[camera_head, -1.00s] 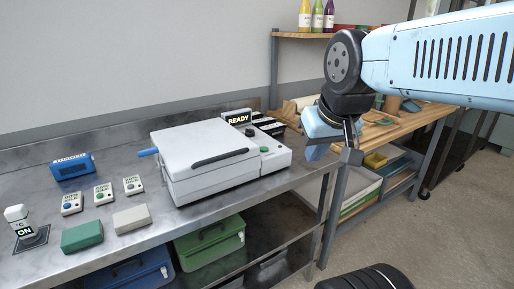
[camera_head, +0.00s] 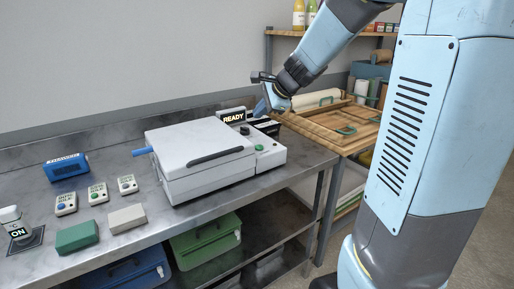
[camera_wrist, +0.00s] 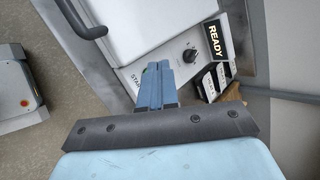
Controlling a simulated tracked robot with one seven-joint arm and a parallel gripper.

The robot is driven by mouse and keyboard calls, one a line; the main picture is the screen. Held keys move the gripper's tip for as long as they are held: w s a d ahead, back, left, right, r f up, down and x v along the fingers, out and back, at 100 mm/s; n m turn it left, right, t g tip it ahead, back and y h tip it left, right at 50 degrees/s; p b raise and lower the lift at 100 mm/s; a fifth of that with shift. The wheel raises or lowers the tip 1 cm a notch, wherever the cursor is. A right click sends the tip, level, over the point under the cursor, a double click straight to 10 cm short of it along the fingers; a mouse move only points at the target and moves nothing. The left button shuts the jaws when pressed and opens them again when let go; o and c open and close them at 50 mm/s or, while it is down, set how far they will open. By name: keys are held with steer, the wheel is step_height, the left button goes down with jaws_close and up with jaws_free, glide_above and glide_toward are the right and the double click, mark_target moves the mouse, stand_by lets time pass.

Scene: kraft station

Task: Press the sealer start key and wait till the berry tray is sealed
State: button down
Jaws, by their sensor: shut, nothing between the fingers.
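The white sealer (camera_head: 200,150) stands on the steel bench with its lid (camera_head: 190,142) down. Its display (camera_head: 233,118) reads READY, also in the wrist view (camera_wrist: 213,41). The green start key (camera_head: 259,147) is on the panel at the sealer's right side. No berry tray shows; the inside of the sealer is hidden. My gripper (camera_head: 261,107) is shut and empty, above the back of the sealer's panel and apart from the key. In the wrist view my shut fingers (camera_wrist: 157,68) point at the panel and partly cover the key beside the START label.
A dark knob (camera_head: 245,131) sits on the panel behind the key. Several small labelled boxes (camera_head: 97,193), a blue device (camera_head: 67,167), and green (camera_head: 77,236) and grey (camera_head: 127,219) blocks lie left of the sealer. A wooden table (camera_head: 335,130) with trays adjoins on the right.

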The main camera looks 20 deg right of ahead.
mark_target(261, 147)
steer(key=w+d+f+m, duration=0.2)
steer(key=w+f+m, duration=0.1)
steer(key=w, duration=0.4)
steer(key=shift+d+f+m+t, duration=0.15)
steer(key=shift+f+m+t, duration=0.2)
steer(key=shift+m, duration=0.55)
steer(key=shift+f, duration=0.1)
steer(key=shift+f, duration=4.3)
steer(key=shift+w+f, duration=0.1)
steer(key=shift+f, duration=0.2)
steer(key=shift+f, duration=0.45)
steer(key=shift+r, duration=0.85)
